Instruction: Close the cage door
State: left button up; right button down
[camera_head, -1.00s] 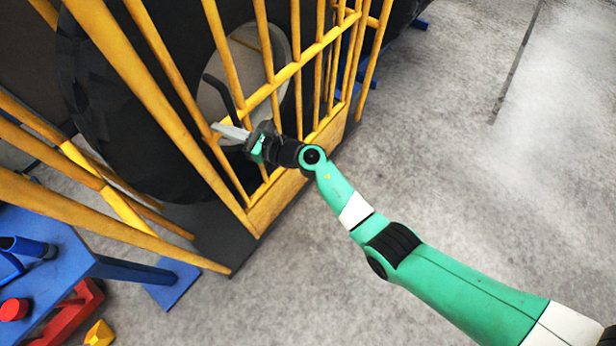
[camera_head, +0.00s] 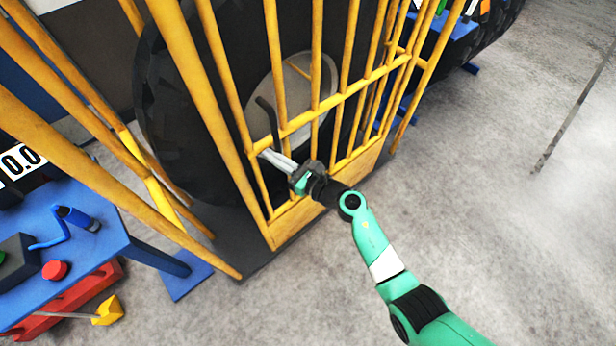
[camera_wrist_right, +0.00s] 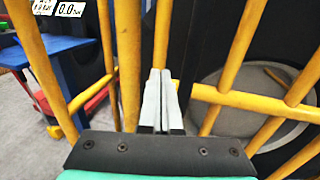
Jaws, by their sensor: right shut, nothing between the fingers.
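The cage door looks to be the yellow barred panel (camera_head: 285,128) in the middle of the head view, with a solid yellow plate along its bottom. Its left post comes down close to the slanted yellow cage bars (camera_head: 130,195) on the left, with a small gap at the floor; I cannot tell if it is latched. My right gripper (camera_head: 266,156) is shut and empty, its pale fingers among the door bars, just right of the left post. In the right wrist view the shut fingers (camera_wrist_right: 158,98) point at the bars; contact is unclear. My left gripper is not in view.
A large black round casting (camera_head: 190,140) stands behind the bars. A dark bent rod (camera_head: 268,115) shows beside my fingers. A blue table (camera_head: 85,225) with a red button (camera_head: 54,270) stands at the left.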

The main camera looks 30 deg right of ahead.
jog(key=s+a+p+v, duration=0.1)
jog(key=a+p+v, duration=0.1)
jog(key=v, duration=0.7)
jog(key=shift+s+p, duration=0.35)
jog(key=shift+p, duration=0.05)
jog(key=shift+d, duration=0.15)
